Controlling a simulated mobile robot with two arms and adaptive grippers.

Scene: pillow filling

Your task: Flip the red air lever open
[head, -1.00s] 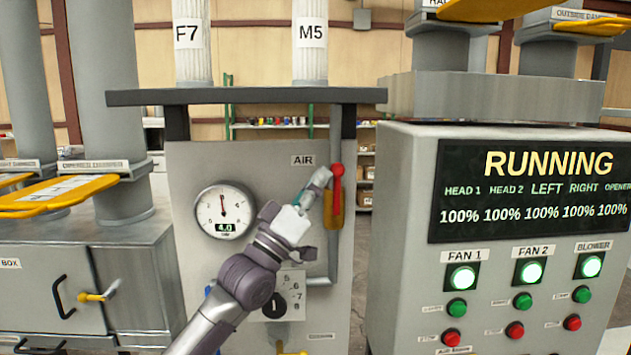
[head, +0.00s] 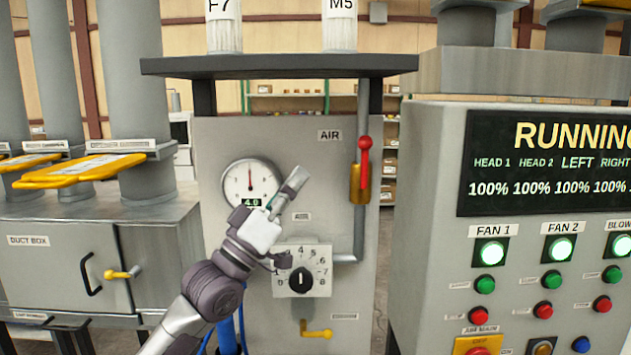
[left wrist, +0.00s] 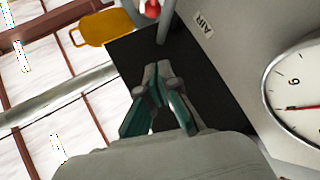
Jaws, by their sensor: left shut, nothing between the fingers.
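The red air lever (head: 365,155) stands upright on a brass valve (head: 360,183) on the vertical grey pipe, right of the AIR label (head: 329,135). A red tip of it (left wrist: 152,8) shows at the top edge of the left wrist view. My left gripper (head: 299,176) is shut and empty, in front of the panel, left of the lever and apart from it. It covers part of the pressure gauge (head: 245,175), which reads 4.0. In the left wrist view the closed fingers (left wrist: 162,70) hold nothing. My right gripper is not in view.
A numbered dial (head: 301,281) and a yellow tap (head: 317,333) are below my gripper. The control console (head: 430,160) reading RUNNING stands close on the right. A dark shelf (head: 280,65) overhangs the panel. The duct box (head: 50,260) is at left.

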